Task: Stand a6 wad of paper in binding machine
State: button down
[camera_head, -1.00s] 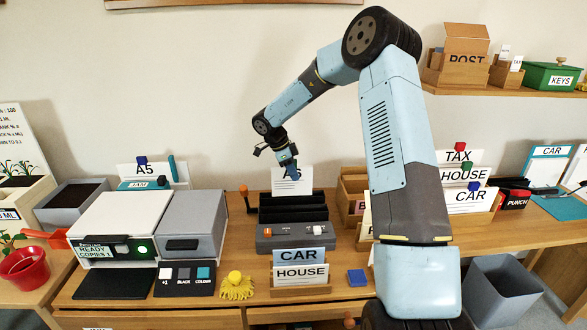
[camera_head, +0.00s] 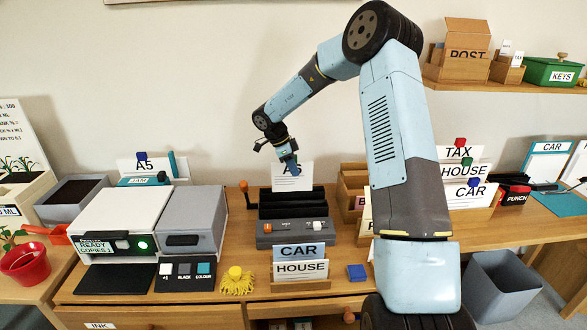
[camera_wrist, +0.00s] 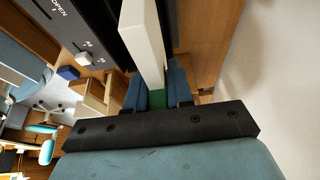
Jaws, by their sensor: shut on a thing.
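The white wad of paper (camera_head: 292,181), printed with a label mostly hidden by my fingers, stands upright at the back of the black slots of the binding machine (camera_head: 292,229). My gripper (camera_head: 289,168) is shut on the wad's top edge. In the wrist view the wad (camera_wrist: 143,35) runs as a thick white slab from between my fingers (camera_wrist: 158,92) along the binding machine's dark body (camera_wrist: 85,25). Whether its lower edge rests on the slot floor is hidden.
A holder with CAR and HOUSE cards (camera_head: 300,266) stands in front of the machine. The copier (camera_head: 122,228) is at left, with a yellow thing (camera_head: 236,280) near it. A blue block (camera_head: 357,272) lies at right. An orange-knobbed lever (camera_head: 245,188) rises beside the machine.

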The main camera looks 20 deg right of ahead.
jog(key=shift+f, duration=0.1)
dwell(0.3)
jog(key=shift+a+f, duration=0.1)
jog(key=shift+f, duration=2.7)
jog(key=shift+c, duration=2.2)
grip_release()
jog(key=shift+r, duration=4)
